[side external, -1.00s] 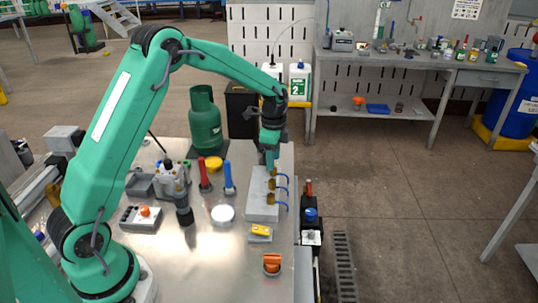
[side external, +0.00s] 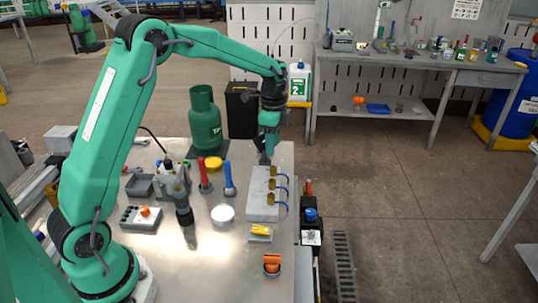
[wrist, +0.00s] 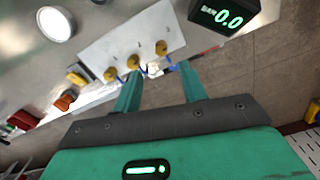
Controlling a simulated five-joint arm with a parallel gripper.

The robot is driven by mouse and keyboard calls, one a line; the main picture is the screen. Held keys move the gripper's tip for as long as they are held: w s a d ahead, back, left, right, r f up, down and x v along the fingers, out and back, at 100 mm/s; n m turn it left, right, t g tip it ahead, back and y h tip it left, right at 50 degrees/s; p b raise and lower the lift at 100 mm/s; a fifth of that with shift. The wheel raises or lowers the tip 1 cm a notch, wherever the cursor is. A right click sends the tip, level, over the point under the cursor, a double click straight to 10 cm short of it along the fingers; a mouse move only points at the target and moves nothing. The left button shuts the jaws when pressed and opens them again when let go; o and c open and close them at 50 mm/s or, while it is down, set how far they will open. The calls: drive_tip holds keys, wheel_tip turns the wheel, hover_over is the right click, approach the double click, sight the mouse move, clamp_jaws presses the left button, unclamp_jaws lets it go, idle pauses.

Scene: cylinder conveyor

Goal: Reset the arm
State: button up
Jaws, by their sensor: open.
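My gripper (side external: 264,158) hangs from my green arm, pointing down above the far end of a pale grey block (side external: 263,212). The block carries a row of brass-yellow fittings (side external: 271,198) with blue leads on their right side. In the wrist view, my gripper (wrist: 160,88) shows two green fingers spread apart with nothing held between them. The block (wrist: 98,47) and its yellow fittings (wrist: 134,62) lie beyond the fingertips there. The side view does not clearly show the gap between the fingers.
A green gas cylinder (side external: 204,122) and a black box (side external: 241,110) stand behind. Red (side external: 204,178) and blue (side external: 229,180) handled tools, a white disc (side external: 222,214) and an orange-knobbed part (side external: 272,263) are on the table. A black display reading 0.0 (wrist: 225,15) shows in the wrist view.

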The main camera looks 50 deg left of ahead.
drive_tip(key=s+d+r+n+t, duration=0.2)
drive_tip(key=s+d+r+n, duration=0.15)
drive_tip(key=s+r, duration=0.5)
drive_tip(key=s+d+r+n+t, duration=0.2)
drive_tip(key=s+r+n, duration=0.3)
drive_tip(key=s, duration=0.7)
drive_tip(key=s+d+f+n+t, duration=0.1)
drive_tip(key=s+n, duration=0.2)
drive_tip(key=s, duration=0.5)
drive_tip(key=shift+f+t, duration=0.2)
drive_tip(key=shift+t, duration=0.1)
